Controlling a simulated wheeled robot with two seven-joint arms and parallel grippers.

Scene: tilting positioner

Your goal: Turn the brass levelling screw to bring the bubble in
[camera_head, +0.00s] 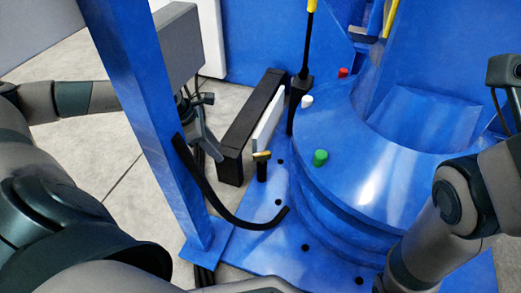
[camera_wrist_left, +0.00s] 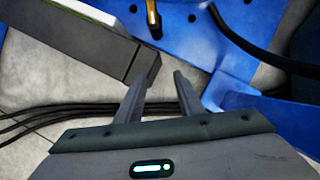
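The brass levelling screw (camera_head: 262,157) stands upright on the blue base plate, with a yellow-brass cross-shaped top and a dark lower part. Its brass shaft also shows at the top edge of the left wrist view (camera_wrist_left: 153,15). My left gripper (camera_head: 213,130) is left of the screw, beyond the blue post, and apart from it. In the left wrist view its two fingers (camera_wrist_left: 159,80) are spread with nothing between them, and the screw is ahead of them. I cannot make out a bubble in either view. My right arm is at the right; its fingers are not visible.
A blue post (camera_head: 165,120) stands between my left arm and the screw. A black block (camera_head: 250,125) with a white plate is just behind the screw. A black curved hose (camera_head: 215,200) crosses in front. The round blue body (camera_head: 345,210) with a green knob (camera_head: 320,158) is right.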

